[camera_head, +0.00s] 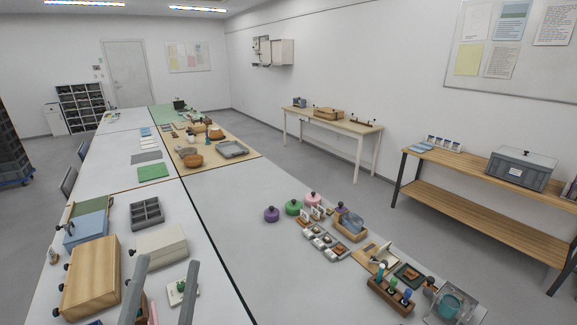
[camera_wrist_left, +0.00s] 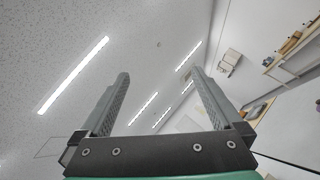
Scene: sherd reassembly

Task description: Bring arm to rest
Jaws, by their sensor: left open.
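My left gripper (camera_head: 162,285) shows at the bottom of the head view as two grey fingers pointing up, over the near left table. The fingers stand apart with nothing between them. In the left wrist view my left gripper (camera_wrist_left: 160,95) is also open and empty, its fingers pointing toward the ceiling, lights and wall. My right gripper is in neither view.
A wooden box (camera_head: 90,275), a pale box (camera_head: 160,250) and a grey compartment tray (camera_head: 147,214) lie close to the left gripper. Several small items, with a wooden holder (camera_head: 390,297), stand at the right. The white table middle (camera_head: 225,205) is clear.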

